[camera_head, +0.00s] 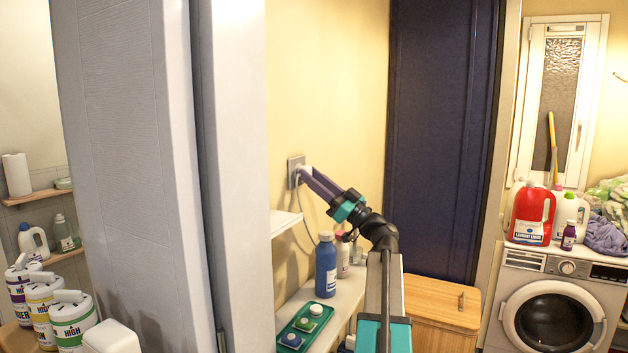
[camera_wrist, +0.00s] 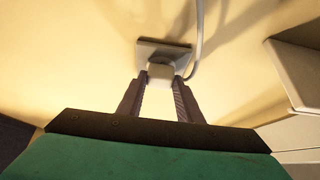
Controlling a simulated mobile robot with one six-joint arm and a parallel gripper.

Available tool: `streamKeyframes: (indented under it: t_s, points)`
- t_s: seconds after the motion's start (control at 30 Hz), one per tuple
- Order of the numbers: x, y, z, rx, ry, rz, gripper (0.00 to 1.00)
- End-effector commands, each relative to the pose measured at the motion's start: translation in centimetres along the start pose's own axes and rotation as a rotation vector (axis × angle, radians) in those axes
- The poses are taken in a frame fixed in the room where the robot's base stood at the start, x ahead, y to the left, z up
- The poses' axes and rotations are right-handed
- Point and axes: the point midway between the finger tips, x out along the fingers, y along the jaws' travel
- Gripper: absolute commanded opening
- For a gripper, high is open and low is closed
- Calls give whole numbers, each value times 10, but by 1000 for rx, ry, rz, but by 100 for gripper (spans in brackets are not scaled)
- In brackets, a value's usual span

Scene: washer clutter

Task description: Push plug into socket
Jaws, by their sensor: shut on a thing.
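The socket (camera_head: 296,171) is a square grey plate on the cream wall, and it also shows in the wrist view (camera_wrist: 178,51). The plug (camera_head: 305,174) is white with a cord, and its body shows between my fingertips in the wrist view (camera_wrist: 160,73). My gripper (camera_head: 308,177) is shut on the plug, with one finger on each side of it; it also shows in the wrist view (camera_wrist: 161,80). The plug is right at the socket's face. The fingers and plug body hide the prongs, so I cannot tell how deep it sits.
A white cord (camera_wrist: 199,40) hangs from the plug. Below it, a ledge (camera_head: 346,296) holds a blue bottle (camera_head: 326,266), a pink-capped bottle (camera_head: 342,254) and a green tray (camera_head: 322,323). A white shelf (camera_head: 285,222) juts out nearby. A wooden box (camera_head: 440,303) stands right of my arm.

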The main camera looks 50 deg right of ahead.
Motion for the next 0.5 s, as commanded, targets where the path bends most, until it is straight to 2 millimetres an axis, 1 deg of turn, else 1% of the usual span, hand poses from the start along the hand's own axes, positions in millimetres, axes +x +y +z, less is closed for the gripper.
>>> streamKeyframes:
  t_s: [0.37,0.4,0.47,0.5]
  points:
    - [4,0,3,0,0,0,13]
    - [5,0,3,0,0,0,36]
    - [5,0,3,0,0,0,46]
    - [4,0,3,0,0,0,52]
